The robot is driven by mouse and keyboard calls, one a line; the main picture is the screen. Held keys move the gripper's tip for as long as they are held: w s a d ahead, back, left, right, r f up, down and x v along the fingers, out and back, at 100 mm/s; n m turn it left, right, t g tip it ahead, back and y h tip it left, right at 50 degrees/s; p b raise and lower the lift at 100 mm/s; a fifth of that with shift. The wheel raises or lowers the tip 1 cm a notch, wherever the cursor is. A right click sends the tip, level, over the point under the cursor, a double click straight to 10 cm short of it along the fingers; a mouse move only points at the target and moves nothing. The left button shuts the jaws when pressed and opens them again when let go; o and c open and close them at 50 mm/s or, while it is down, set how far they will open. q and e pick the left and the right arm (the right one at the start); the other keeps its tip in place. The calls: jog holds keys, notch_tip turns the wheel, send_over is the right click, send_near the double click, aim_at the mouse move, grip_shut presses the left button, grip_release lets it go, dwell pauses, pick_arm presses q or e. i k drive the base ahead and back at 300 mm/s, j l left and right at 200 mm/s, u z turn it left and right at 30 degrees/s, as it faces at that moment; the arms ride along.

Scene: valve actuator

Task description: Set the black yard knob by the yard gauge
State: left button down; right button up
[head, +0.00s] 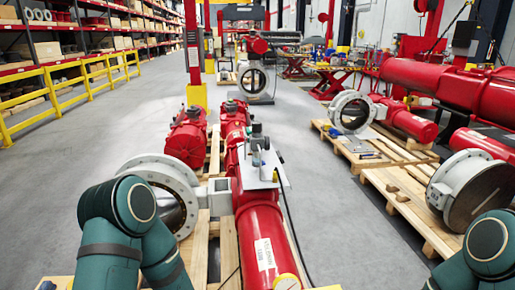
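A grey metal control plate (265,172) with small fittings sits on top of the red valve actuator (262,235) in front of me. A small dark part stands at the upper end of the plate, but it is too small to tell whether it is the black yard knob. I cannot make out the yard gauge. My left arm's green links are at the lower left, beside the grey valve ring, and my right arm's links are at the lower right. Neither gripper is in view.
A grey flanged valve ring (160,172) stands left of the actuator, on a wooden pallet (198,262). More red actuators and valves stand on pallets at right (398,205). A yellow railing (50,95) runs along the left. Grey floor lies open between the pallets.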

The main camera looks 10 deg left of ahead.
aim_at(256, 126)
jog(key=l+z, duration=0.1)
jog(key=z, duration=1)
jog(key=i+l+z, duration=0.1)
jog(key=l, duration=0.2)
jog(key=i+l, duration=0.1)
jog(key=l, duration=0.2)
jog(key=i+l+z, duration=0.15)
jog(key=l, duration=0.15)
jog(key=i+l+z, duration=0.35)
jog(key=i+l, duration=0.45)
jog(key=i+u, duration=0.5)
jog(key=i+l+u, duration=0.25)
jog(key=i+u, duration=0.25)
jog(key=i+j+u, duration=0.1)
jog(key=i+u, duration=0.6)
jog(key=i+l+u, duration=0.15)
jog(key=i+u, duration=0.2)
jog(key=i, duration=0.15)
jog(key=i+u, duration=0.75)
jog(key=i+l+u, duration=0.15)
jog(key=i+u, duration=0.2)
